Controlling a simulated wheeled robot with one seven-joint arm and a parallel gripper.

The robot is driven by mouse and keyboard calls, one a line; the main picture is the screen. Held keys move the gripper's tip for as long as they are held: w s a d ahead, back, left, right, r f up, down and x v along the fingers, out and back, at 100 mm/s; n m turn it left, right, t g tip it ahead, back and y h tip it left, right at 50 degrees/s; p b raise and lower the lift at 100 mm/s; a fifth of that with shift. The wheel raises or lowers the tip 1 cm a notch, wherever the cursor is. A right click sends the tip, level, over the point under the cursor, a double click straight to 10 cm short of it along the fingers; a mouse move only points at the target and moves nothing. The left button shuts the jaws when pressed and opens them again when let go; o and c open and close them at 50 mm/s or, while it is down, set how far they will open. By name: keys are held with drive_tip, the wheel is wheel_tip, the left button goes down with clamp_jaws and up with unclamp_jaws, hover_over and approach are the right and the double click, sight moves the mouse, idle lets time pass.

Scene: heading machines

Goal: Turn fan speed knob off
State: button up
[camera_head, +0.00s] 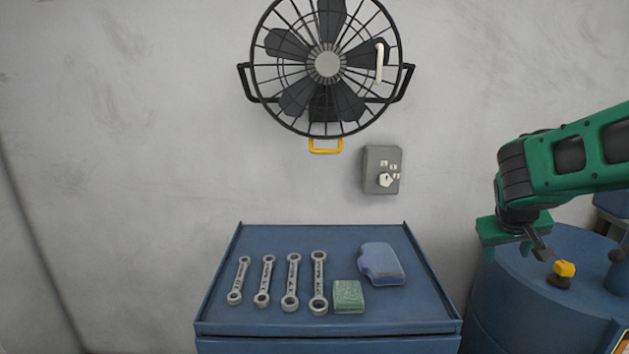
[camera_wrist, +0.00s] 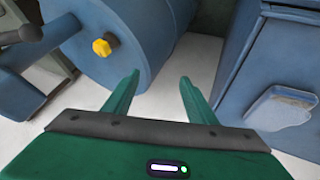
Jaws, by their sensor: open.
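The fan speed knob (camera_head: 386,180) is a small white knob on a grey control box (camera_head: 381,160) fixed to the wall. Small light labels sit around it; their text is too small to read. The black wall fan (camera_head: 325,64) hangs above and to the left of the box. My gripper (camera_head: 517,252) is at the right, lower than the knob and well apart from it, over the blue drum. In the wrist view my gripper (camera_wrist: 158,92) has its two green fingers spread with nothing between them. The knob is not in the wrist view.
A blue cabinet (camera_head: 260,236) stands below the box, with several wrenches (camera_head: 293,283), a green sponge (camera_head: 348,297) and a blue-grey object (camera_head: 381,263) on top. A blue drum (camera_head: 500,310) with a yellow knob (camera_head: 564,269) is at the right. The wall around the box is clear.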

drive_tip(key=s+a+f+m+g+y, duration=0.1)
drive_tip(key=s+f+m+g+y, duration=0.1)
drive_tip(key=s, duration=1.3)
drive_tip(key=s+a+f+m+g+y, duration=0.2)
drive_tip(key=s+m+g+y, duration=0.1)
drive_tip(key=s, duration=1.2)
